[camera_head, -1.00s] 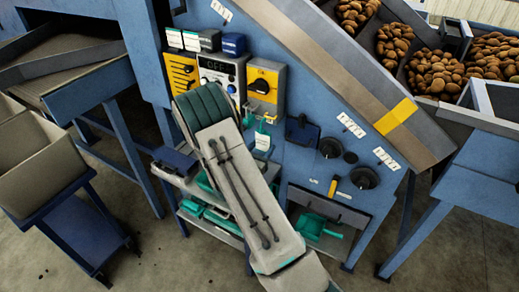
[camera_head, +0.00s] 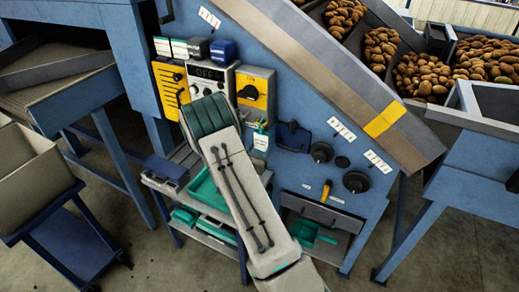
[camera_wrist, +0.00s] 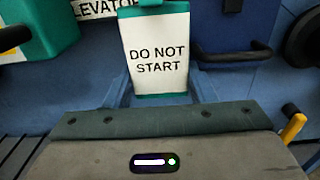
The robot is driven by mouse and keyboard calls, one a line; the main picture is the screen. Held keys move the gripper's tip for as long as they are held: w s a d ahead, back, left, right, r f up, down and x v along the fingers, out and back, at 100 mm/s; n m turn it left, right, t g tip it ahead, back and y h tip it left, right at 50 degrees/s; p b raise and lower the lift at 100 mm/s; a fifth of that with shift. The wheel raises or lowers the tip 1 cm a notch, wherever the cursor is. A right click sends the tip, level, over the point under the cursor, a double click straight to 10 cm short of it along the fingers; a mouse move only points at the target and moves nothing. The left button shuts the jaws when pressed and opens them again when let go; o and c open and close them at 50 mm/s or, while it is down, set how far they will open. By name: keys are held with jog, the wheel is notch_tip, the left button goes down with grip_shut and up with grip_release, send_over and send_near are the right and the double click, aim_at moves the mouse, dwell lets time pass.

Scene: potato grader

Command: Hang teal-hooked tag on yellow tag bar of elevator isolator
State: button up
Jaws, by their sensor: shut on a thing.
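The tag is a white card reading "DO NOT START" (camera_wrist: 158,50) with teal edges at top and bottom, upright in the wrist view. It also shows small in the head view (camera_head: 261,141), just below the yellow isolator (camera_head: 256,88) with its black knob. My gripper (camera_wrist: 158,98) is shut on the tag; its fingertips are mostly hidden behind the card. The tag's hook is out of the wrist view's top edge. A label partly reading "ELEVATOR" (camera_wrist: 97,8) is behind the tag. I cannot make out the yellow tag bar or any contact with it.
A grey display box reading "OFF" (camera_head: 212,78) and a yellow slotted panel (camera_head: 170,88) stand left of the isolator. A dark blue holder (camera_head: 293,136) and black knobs (camera_head: 321,152) are to the right. A teal block (camera_wrist: 42,30) is left of the tag.

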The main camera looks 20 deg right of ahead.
jog(key=o, duration=1)
jog(key=b+v, duration=0.1)
jog(key=v, duration=1.3)
jog(key=s+d+r+m+g+y+p, duration=0.1)
jog(key=s+d+r+m+g, duration=0.2)
jog(key=s+r+m+g, duration=0.4)
jog(key=s+d+r+m+g+y+p, duration=0.1)
jog(key=s+d+r+m+g, duration=0.3)
jog(key=s+m, duration=0.45)
jog(key=s+a+r+m+t+y, duration=0.1)
jog(key=s+a+r+m+y, duration=0.2)
jog(key=a+y, duration=0.1)
jog(key=s+a+r+m+t+y+p, duration=0.1)
jog(key=s+a+r+m+y, duration=0.2)
jog(key=a+m+y, duration=0.1)
jog(key=s+a+r+m+y+p, duration=0.1)
jog(key=s+a+r+m+y, duration=0.2)
jog(key=a, duration=0.3)
jog(key=shift+a+r+t+y, duration=0.15)
jog(key=shift+r+t+y, duration=0.1)
jog(key=shift+t+y, duration=0.25)
